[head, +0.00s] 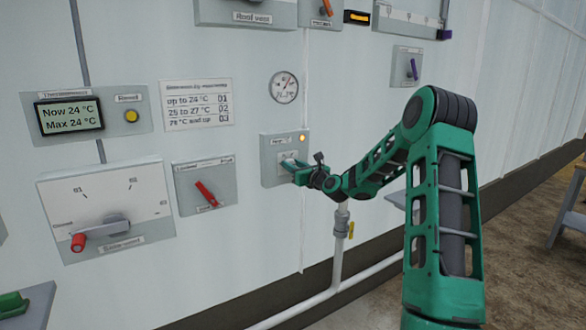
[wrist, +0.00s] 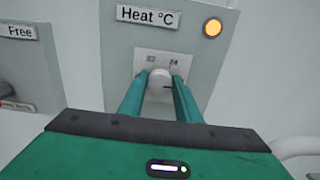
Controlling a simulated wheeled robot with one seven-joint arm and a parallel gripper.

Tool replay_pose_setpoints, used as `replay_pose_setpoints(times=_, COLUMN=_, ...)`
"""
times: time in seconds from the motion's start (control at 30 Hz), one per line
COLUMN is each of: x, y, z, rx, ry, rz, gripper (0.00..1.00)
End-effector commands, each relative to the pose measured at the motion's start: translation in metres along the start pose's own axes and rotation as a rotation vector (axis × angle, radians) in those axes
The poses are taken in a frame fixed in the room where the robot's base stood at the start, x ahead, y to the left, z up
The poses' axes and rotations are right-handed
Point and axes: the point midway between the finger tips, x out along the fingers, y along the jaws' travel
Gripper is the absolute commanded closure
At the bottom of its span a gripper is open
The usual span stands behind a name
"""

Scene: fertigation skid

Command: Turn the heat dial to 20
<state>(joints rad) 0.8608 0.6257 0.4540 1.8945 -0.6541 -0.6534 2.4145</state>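The heat dial (wrist: 159,80) is a small white round knob on a grey box labelled "Heat °C" (wrist: 148,15). A dark pointer line on it points to the right in the wrist view. Two small numbers sit above the knob; the right one looks like 24, and the left one is too small to read surely. My gripper (wrist: 160,84) has one green finger on each side of the knob, and both appear to touch it. In the head view my gripper (head: 290,167) is at the heat box (head: 270,150) and hides most of the dial.
An amber lamp (wrist: 212,28) is lit on the box's upper right. A round gauge (head: 284,88) hangs above. A panel with a red lever (head: 206,194) is to the left. A display (head: 69,115) reads "Now 24 °C". A pipe with a valve (head: 341,222) stands below my arm.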

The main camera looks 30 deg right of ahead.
Motion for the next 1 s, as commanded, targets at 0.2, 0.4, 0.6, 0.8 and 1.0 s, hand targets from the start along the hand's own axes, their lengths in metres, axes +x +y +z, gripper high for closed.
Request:
replay_pose_setpoints(times=0.2, x=-0.0009, y=-0.0053, z=0.0001, rx=-0.003, ry=0.0, rz=-0.003, gripper=0.92)
replay_pose_setpoints(times=0.4, x=-0.0012, y=-0.0036, z=0.0002, rx=-0.04, ry=0.0, rz=-0.005, gripper=0.92)
replay_pose_setpoints(times=0.6, x=-0.0012, y=-0.0026, z=0.0003, rx=-0.147, ry=0.0, rz=-0.004, gripper=0.92)
replay_pose_setpoints(times=0.8, x=-0.0011, y=-0.0015, z=0.0001, rx=-0.319, ry=0.0, rz=-0.004, gripper=0.92)
replay_pose_setpoints(times=1.0, x=-0.0013, y=-0.0009, z=-0.0003, rx=-0.509, ry=0.001, rz=-0.004, gripper=0.92)
